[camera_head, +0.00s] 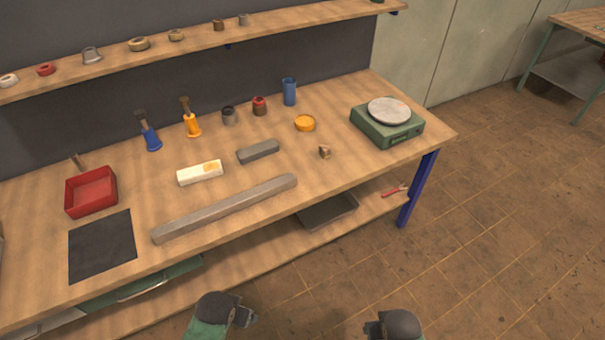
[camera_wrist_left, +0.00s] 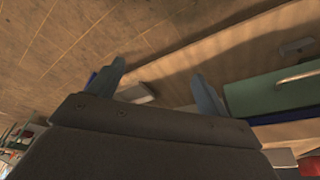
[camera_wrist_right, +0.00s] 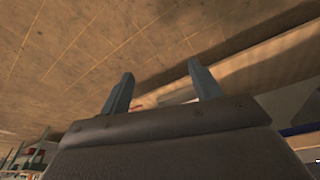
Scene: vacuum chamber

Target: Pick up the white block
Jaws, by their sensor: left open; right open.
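The white block (camera_head: 200,172) lies flat on the wooden workbench (camera_head: 330,175), with a tan patch on its upper right part. It sits behind the long grey bar and left of a smaller grey block. My left gripper (camera_head: 248,317) is low in front of the bench, well apart from the block. Its two fingers are spread and empty in the left wrist view (camera_wrist_left: 160,80). My right gripper (camera_head: 372,328) is also in front of the bench, over the floor. Its fingers are apart and empty in the right wrist view (camera_wrist_right: 162,85).
The long grey bar (camera_head: 225,208) lies along the front of the bench. A grey block (camera_head: 258,151), a red tray (camera_head: 91,192), a black mat (camera_head: 102,245) and a green scale (camera_head: 387,125) are around. Blue (camera_head: 150,132) and orange (camera_head: 190,118) handled tools stand behind the block.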

